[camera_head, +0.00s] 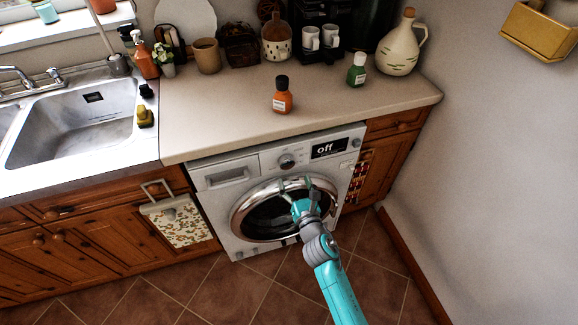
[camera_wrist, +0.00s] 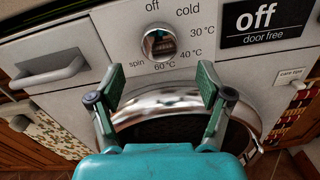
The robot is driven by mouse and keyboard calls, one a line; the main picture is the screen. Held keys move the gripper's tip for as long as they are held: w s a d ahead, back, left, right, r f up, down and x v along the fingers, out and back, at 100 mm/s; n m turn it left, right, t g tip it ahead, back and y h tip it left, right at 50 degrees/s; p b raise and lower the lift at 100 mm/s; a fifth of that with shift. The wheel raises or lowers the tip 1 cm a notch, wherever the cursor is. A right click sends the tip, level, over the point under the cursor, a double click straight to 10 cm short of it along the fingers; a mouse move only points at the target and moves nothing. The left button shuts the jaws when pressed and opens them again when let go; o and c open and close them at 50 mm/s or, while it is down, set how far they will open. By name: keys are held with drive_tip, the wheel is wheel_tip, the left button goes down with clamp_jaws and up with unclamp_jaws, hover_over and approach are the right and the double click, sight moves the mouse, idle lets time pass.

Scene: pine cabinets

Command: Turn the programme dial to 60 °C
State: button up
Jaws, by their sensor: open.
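The programme dial (camera_wrist: 159,44) is a round silver knob on the white washing machine's front panel, ringed by the marks off, cold, 30 °C, 40 °C, 60 °C and spin. The 60 °C mark (camera_wrist: 165,67) is just below the dial. I cannot tell clearly where the dial's pointer stands. The display (camera_wrist: 263,22) reads "off, door free". In the head view the dial (camera_head: 287,161) is above the round door. My gripper (camera_wrist: 162,84) is open and empty, its two fingers spread below the dial and apart from it. In the head view my gripper (camera_head: 296,184) is in front of the door's upper part.
The washing machine's chrome-rimmed door (camera_head: 240,212) is shut. A detergent drawer (camera_wrist: 50,72) with a protruding handle is left of the dial. An orange bottle (camera_head: 283,98) and a green bottle (camera_head: 357,72) stand on the worktop above. Floor space is open in front.

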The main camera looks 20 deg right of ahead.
sight(288, 165)
drive_tip(key=w, duration=0.6)
drive_tip(key=shift+w, duration=0.35)
drive_tip(key=c, duration=1.2)
drive_tip(key=shift+o, duration=0.2)
